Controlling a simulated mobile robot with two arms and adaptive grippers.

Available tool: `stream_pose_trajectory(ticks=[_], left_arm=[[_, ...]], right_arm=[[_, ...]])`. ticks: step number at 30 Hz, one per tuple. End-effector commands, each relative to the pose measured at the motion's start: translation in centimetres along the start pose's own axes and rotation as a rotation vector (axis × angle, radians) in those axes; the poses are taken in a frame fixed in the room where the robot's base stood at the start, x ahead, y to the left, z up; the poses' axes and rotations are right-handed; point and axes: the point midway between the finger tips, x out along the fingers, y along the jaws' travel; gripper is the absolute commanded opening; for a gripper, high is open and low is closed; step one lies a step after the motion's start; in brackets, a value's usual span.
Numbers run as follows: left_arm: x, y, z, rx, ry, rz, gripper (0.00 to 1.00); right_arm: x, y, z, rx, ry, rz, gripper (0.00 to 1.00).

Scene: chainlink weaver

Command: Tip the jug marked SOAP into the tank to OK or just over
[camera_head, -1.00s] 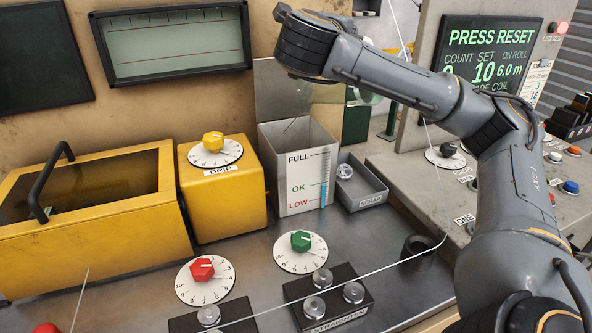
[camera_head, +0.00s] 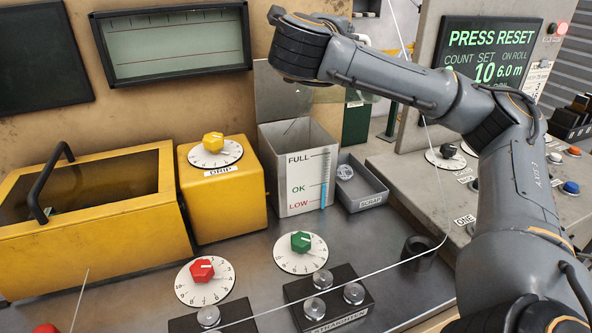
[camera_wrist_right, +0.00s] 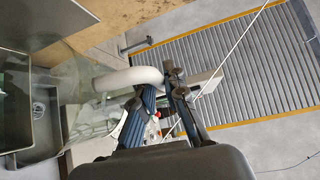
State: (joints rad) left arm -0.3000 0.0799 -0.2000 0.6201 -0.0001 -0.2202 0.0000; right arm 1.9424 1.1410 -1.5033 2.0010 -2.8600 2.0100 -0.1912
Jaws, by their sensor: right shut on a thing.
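The tank (camera_head: 297,195) is an open grey box in the middle of the head view, with its lid raised. In the right wrist view, my right gripper (camera_wrist_right: 152,92) is shut on the white handle (camera_wrist_right: 130,78) of a clear jug (camera_wrist_right: 88,105). The jug looks tilted. In the head view my right arm hides most of it; a clear part shows behind the forearm near the tank's right side. Its marking is not visible. My left gripper is not in view.
A small grey tray (camera_head: 362,184) sits right of the tank. A yellow box with a DRIP dial (camera_head: 215,150) stands left of it. Red (camera_head: 202,270) and green (camera_head: 301,242) knobs are in front. A thin white wire crosses the bench. The screen (camera_head: 489,58) reads PRESS RESET.

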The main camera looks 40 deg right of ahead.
Motion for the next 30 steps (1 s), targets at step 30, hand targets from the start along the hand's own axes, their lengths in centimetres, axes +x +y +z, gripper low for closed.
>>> stream_pose_trajectory(ticks=[30], left_arm=[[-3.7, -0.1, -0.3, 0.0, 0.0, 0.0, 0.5]], right_arm=[[-0.5, -6.4, 0.6, 0.374, 0.001, 0.37, 0.0]])
